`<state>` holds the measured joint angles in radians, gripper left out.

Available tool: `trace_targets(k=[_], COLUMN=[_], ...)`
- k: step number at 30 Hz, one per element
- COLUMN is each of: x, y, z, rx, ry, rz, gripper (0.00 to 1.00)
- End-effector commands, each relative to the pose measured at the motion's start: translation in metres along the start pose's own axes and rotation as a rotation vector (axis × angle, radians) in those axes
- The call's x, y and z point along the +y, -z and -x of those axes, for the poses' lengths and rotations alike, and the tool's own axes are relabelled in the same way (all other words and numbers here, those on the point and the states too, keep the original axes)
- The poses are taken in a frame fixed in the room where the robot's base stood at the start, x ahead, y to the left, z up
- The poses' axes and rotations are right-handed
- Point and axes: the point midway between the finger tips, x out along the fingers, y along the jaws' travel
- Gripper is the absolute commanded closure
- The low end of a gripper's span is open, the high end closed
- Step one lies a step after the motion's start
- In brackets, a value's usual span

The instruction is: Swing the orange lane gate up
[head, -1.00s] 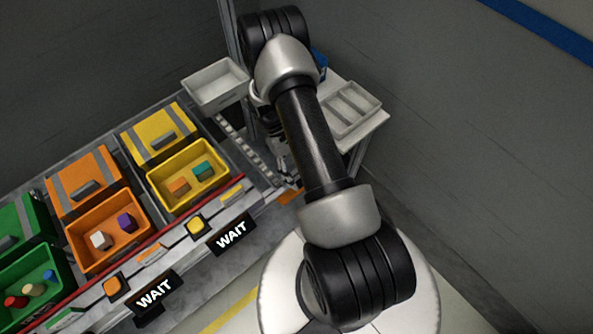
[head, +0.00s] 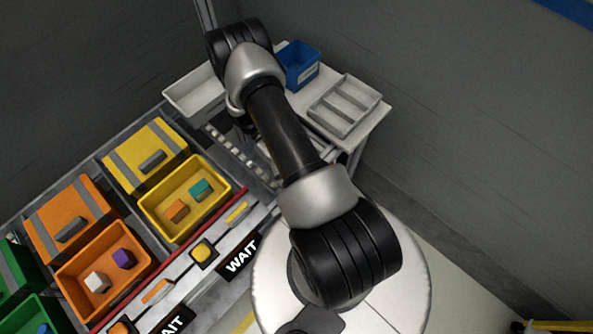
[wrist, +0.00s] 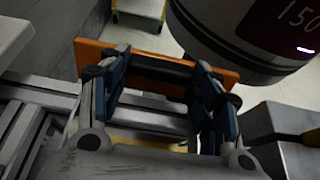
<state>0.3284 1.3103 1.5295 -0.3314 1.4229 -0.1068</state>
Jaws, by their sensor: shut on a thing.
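The orange lane gate (wrist: 90,52) shows in the wrist view as a flat orange panel behind and between my fingers. A dark bar (wrist: 160,66) runs across in front of it. My gripper (wrist: 159,74) has a finger at each side of this bar, against the panel, and is shut on the gate. The exact contact at the fingertips is hard to make out. In the head view my arm hides the gripper and I cannot make out the gate.
A yellow bin (head: 155,225) and an orange bin (head: 75,309) hold small blocks at left. Black WAIT signs (head: 241,256) line the front edge. A white divided tray (head: 317,117) and a blue bin (head: 303,83) stand on a side table at the back.

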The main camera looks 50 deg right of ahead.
Motion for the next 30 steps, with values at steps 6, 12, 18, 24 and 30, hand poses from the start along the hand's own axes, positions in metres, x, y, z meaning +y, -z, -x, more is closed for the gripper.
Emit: trace_targets(k=[6, 12, 18, 24, 30], x=[0.0005, 0.0005, 0.0003, 0.0002, 0.0001], y=[-0.0033, -0.0029, -0.0019, -0.0013, -0.0009], z=[0.0007, 0.0005, 0.0002, 0.0001, 0.0009], rx=[-0.008, -0.007, -0.005, -0.004, -0.003], ry=[-0.001, -0.001, -0.001, 0.000, -0.001], rz=[0.000, 0.000, 0.000, 0.000, 0.000], gripper=[0.85, 0.34, 0.22, 0.22, 0.22])
